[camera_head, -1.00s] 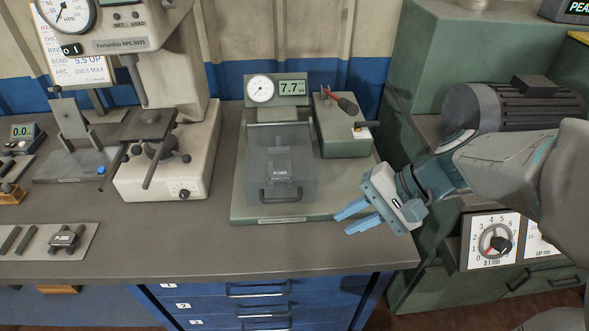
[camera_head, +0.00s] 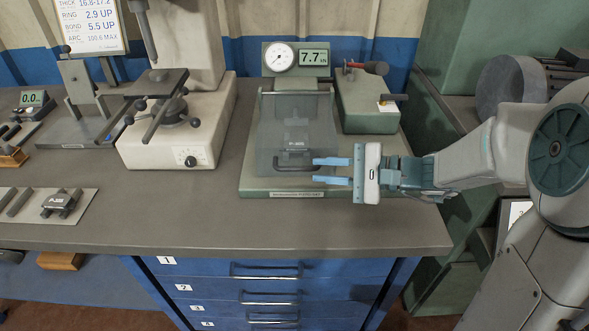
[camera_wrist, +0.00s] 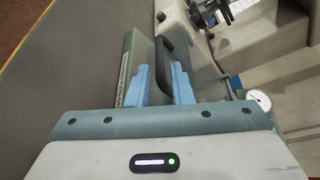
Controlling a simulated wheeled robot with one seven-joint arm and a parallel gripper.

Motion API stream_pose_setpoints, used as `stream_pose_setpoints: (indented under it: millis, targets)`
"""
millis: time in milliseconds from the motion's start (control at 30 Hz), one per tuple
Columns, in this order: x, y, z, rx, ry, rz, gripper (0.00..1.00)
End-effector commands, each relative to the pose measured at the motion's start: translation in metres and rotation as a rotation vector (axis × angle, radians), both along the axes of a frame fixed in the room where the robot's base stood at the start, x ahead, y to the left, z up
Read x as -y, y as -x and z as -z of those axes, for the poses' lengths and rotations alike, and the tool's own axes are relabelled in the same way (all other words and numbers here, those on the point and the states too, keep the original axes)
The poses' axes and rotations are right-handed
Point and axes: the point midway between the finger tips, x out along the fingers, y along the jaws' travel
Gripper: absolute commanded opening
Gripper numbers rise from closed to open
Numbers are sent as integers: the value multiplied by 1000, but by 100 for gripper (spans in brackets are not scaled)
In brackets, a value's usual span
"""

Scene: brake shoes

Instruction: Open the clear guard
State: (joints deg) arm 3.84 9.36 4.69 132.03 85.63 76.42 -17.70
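The clear guard (camera_head: 271,117) is a see-through smoky cover, closed over the part (camera_head: 294,138) on the green tester. Its dark bar handle (camera_head: 283,164) runs across the lower front; it also shows in the wrist view (camera_wrist: 164,58). My gripper (camera_head: 315,170) comes from the right, with its blue fingertips just right of the handle's right end in the head view. In the wrist view my gripper (camera_wrist: 160,68) is open, and the handle shows between the two fingers with gaps beside it. Contact with the handle cannot be told.
A readout of 7.7 (camera_head: 314,57) and a dial gauge (camera_head: 280,57) stand behind the guard. A green box with a red-handled lever (camera_head: 367,113) is at the back right. A white press base (camera_head: 180,150) stands at the left. The bench front (camera_head: 200,215) is clear.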

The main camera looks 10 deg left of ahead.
Motion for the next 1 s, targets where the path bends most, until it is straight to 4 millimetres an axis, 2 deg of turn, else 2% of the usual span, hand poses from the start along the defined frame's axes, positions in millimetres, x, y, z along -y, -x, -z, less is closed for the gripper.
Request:
stream_pose_setpoints:
  millis: [33,200,400,767,833,867,1000]
  targets:
    - [-12,0,3,0,0,-6,20]
    - [-43,-2,10,0,1,-4,20]
    - [-64,-4,14,0,1,-3,20]
    - [-68,-5,15,1,1,0,20]
    - [-68,-5,15,1,1,0,3]
    - [-68,-5,15,1,1,0,0]
    - [-68,-5,15,1,1,0,0]
